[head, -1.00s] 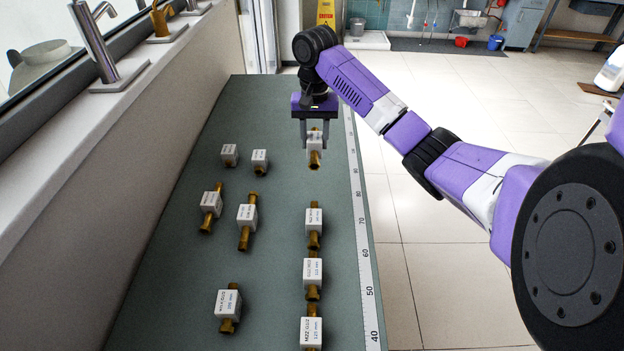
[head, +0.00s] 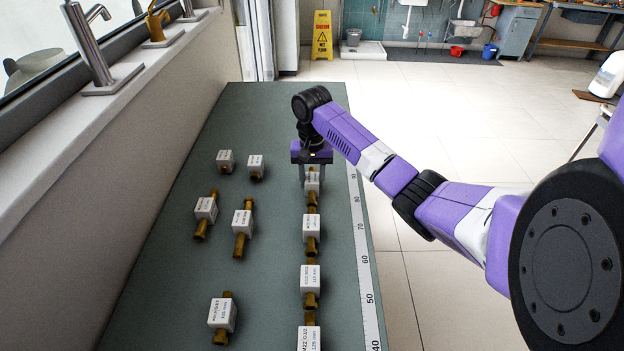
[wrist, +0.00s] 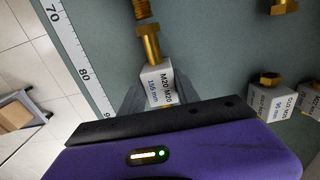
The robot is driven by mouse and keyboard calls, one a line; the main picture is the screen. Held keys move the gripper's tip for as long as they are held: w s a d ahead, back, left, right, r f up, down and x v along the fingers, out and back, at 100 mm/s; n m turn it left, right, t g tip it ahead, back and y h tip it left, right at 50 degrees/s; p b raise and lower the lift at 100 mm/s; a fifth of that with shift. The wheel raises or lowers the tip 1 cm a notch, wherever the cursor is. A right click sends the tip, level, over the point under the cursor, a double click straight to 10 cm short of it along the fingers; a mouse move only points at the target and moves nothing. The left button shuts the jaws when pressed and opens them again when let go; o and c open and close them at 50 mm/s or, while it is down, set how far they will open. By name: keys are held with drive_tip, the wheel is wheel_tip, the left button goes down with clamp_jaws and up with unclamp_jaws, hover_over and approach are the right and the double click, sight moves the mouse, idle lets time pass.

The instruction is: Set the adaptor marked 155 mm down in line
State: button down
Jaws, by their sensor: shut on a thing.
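The adaptor marked 155 mm (wrist: 157,84) is a white block with brass ends, lettered M20 M20. My gripper (head: 313,176) is shut on its white block at the far end of the right-hand row. In the head view the adaptor (head: 312,187) follows on from the row, its near brass end close to the adaptor behind it (head: 311,224). Nearer in the same row are the 110 mm adaptor (head: 310,274) and the 125 mm adaptor (head: 309,337). I cannot tell whether the held adaptor touches the bench.
The green bench (head: 268,290) has a printed scale (head: 362,240) along its right edge, beside the row. Several other adaptors stand to the left, among them a 100 mm-looking one (head: 222,314) and two small far ones (head: 225,160). A wall and window ledge (head: 120,100) bound the left side.

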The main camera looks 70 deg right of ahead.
sight(312, 178)
drive_tip(key=shift+f, duration=0.1)
drive_tip(key=c, duration=0.9)
unclamp_jaws()
wheel_tip(312, 178, up, 12)
drive_tip(key=shift+r+p, duration=0.15)
drive_tip(key=shift+p, duration=1)
